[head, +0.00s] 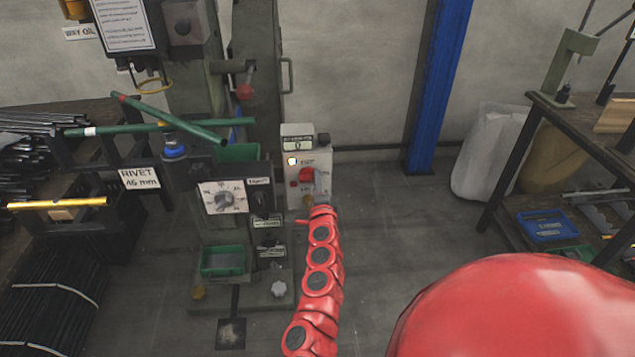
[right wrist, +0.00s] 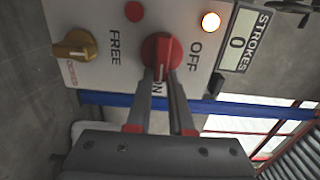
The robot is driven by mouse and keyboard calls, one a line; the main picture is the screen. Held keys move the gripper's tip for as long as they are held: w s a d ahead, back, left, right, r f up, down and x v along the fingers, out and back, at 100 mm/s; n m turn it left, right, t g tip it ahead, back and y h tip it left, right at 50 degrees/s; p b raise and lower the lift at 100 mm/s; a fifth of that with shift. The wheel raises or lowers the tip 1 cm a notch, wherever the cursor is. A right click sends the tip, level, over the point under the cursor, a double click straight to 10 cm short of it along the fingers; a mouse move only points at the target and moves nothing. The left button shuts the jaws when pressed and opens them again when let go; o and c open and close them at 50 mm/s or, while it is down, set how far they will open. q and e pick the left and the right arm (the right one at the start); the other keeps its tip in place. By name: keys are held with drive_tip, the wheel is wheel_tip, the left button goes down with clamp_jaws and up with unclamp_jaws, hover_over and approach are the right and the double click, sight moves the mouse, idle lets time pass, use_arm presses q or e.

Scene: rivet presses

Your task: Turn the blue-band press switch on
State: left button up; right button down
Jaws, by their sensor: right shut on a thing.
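The blue-band press (head: 240,200) stands left of centre in the head view, with a blue ring (head: 175,151) on its ram. Its pale control box (head: 296,146) carries a red rotary switch (head: 306,174). In the right wrist view the red switch (right wrist: 155,50) sits between the OFF and ON labels, its pale mark towards the picture's bottom, near ON. My right gripper (right wrist: 164,72) is shut on the red switch, its fingers on both sides of the grip and partly covering the ON label. My left gripper is not in view.
A lit lamp (right wrist: 210,21), a strokes counter (right wrist: 243,40) reading 0 and a yellow knob (right wrist: 75,46) share the panel. A rack of dark rods (head: 40,290) stands left. A bench (head: 570,120) stands right, a blue post (head: 440,80) behind.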

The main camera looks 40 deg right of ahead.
drive_tip(key=shift+f+m, duration=0.1)
drive_tip(key=shift+m, duration=0.2)
drive_tip(key=c, duration=0.8)
unclamp_jaws()
drive_tip(key=p+v, duration=0.1)
drive_tip(key=v, duration=1.6)
drive_tip(key=shift+s, duration=0.25)
